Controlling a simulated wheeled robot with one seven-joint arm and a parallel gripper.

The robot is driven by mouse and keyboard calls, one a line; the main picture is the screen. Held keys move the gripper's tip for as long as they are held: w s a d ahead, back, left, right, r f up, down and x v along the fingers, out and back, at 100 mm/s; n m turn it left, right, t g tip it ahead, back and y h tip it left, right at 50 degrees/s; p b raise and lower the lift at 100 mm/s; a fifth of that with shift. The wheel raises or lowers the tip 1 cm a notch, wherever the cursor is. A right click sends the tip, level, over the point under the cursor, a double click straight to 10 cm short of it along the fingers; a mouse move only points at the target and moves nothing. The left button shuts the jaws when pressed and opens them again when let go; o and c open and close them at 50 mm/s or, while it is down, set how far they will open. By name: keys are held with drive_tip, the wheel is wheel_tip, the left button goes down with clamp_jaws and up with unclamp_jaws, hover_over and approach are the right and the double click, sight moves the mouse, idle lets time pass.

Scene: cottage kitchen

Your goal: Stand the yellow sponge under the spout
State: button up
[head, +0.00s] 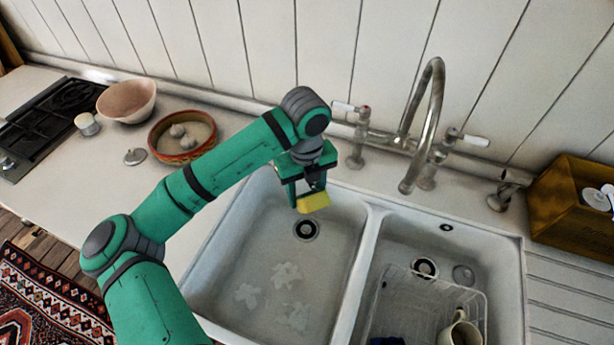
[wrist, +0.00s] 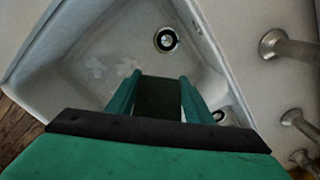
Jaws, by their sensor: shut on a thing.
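The yellow sponge (head: 314,203) is between the fingers of my gripper (head: 309,188), which is shut on it. It is held above the back part of the left sink basin, close to the drain in the head view. In the wrist view a dark green-grey face (wrist: 158,100) fills the gap between my fingers; it looks like the sponge's other side. The metal spout (head: 433,95) arches up behind the sink, its open end pointing down near the back of the right basin. The sponge is left of the spout, apart from it.
The double sink (head: 371,250) has a divider between basins. Pale flower-shaped pieces (head: 286,272) lie in the left basin. A wire rack (head: 388,293) and a mug (head: 460,333) are in the right. Tap handles (head: 473,140) flank the spout. A wooden box (head: 568,222) stands right.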

drive_tip(key=shift+w+f, duration=0.15)
drive_tip(key=shift+f, duration=11.4)
drive_tip(key=o, duration=1.6)
wheel_tip(320, 180, up, 11)
drive_tip(key=shift+f, duration=0.15)
